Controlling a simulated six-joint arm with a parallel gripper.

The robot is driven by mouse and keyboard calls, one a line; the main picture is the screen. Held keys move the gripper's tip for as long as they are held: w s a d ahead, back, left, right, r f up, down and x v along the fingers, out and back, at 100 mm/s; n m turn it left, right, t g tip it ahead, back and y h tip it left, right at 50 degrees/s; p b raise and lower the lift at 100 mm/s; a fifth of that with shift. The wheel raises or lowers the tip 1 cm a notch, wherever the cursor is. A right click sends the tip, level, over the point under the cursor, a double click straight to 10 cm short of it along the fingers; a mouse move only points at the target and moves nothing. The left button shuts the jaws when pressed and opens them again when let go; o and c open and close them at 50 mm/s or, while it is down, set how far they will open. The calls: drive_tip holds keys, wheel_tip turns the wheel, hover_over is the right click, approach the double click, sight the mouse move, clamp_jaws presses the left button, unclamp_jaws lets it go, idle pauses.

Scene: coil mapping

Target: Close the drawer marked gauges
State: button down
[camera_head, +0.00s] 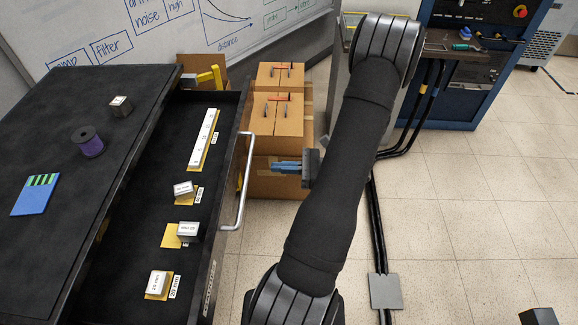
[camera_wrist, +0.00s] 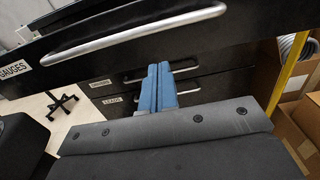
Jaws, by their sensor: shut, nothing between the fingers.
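The gauges drawer (camera_head: 135,215) is pulled out from the dark cabinet in the head view. Its GAUGES label shows at the left of its front (camera_wrist: 40,62) in the wrist view. Its silver bar handle (camera_head: 243,190) faces right; the handle also crosses the top of the wrist view (camera_wrist: 135,34). My gripper (camera_head: 276,166) has blue fingers, shut together and empty, to the right of the handle with a gap in the head view. In the wrist view the fingers (camera_wrist: 158,72) point toward the cabinet, below the gauges handle in the picture.
Blocks on yellow mats, including a long white one (camera_head: 203,138), lie in the drawer. A purple spool (camera_head: 88,141), a small block and a blue card rest on the cabinet top (camera_head: 60,110). Cardboard boxes (camera_head: 277,120) stand behind my gripper. Lower drawers (camera_wrist: 200,88) look shut. Floor at right is mostly clear.

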sight(170, 169)
drive_tip(key=a, duration=0.9)
drive_tip(key=shift+a, duration=0.1)
drive_tip(key=a, duration=2.3)
drive_tip(key=shift+a+r, duration=0.1)
drive_tip(key=shift+a, duration=0.4)
drive_tip(key=d, duration=1.4)
drive_tip(key=shift+d, duration=0.35)
drive_tip(key=a, duration=1.4)
